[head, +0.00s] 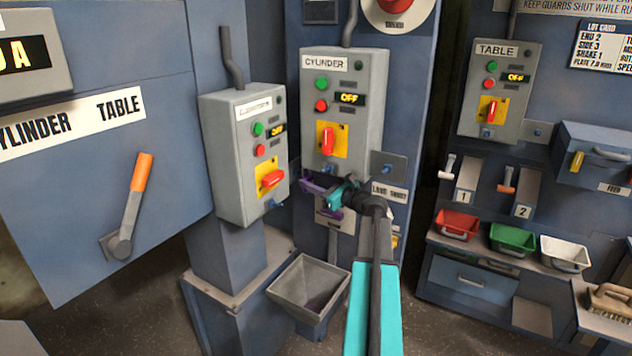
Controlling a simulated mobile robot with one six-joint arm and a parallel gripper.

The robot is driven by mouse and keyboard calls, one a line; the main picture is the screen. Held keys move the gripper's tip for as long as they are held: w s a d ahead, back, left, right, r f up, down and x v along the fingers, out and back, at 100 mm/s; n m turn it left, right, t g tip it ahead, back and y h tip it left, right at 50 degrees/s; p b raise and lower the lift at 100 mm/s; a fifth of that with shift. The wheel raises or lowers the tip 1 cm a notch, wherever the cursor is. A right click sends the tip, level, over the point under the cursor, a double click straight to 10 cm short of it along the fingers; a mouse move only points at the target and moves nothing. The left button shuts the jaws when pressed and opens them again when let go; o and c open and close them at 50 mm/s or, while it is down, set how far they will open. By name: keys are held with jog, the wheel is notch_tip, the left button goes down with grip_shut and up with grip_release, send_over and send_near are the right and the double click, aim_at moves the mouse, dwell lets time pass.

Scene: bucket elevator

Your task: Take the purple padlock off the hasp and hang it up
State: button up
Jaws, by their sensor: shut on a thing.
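My gripper (334,197), with teal fingers, is at the centre, just below the grey CYLINDER box (346,120). It is shut on the purple padlock (312,184); purple shows to the left of the fingers and also below them. The fingers and wrist hide much of the padlock, so its shackle is not clear. The CYLINDER box has a red switch handle (327,140) on a yellow plate, standing upright, and its display reads OFF. A small blue hasp part (328,170) shows at the box's lower edge, above the gripper. I cannot tell whether the padlock touches it.
A grey plate with a blue peg (388,168) is right of the CYLINDER box. Another switch box (245,155) stands close left, and a grey hopper (309,287) is below. The TABLE box (499,90) and coloured bins (512,238) are at right.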

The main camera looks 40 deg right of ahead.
jog(key=shift+w+a, duration=0.15)
jog(key=shift+w, duration=0.45)
jog(key=shift+f, duration=0.8)
dwell(0.7)
dwell(0.3)
jog(key=o, duration=1.2)
jog(key=shift+s, duration=0.25)
jog(key=shift+s+d+f, duration=0.1)
jog(key=shift+s+d, duration=0.3)
jog(key=shift+s, duration=1.15)
jog(key=shift+s+d+f, duration=0.1)
jog(key=shift+s+d, duration=0.3)
jog(key=shift+s, duration=1.2)
jog(key=shift+s+d+f, duration=0.1)
jog(key=shift+s+d, duration=0.3)
jog(key=shift+s, duration=1.15)
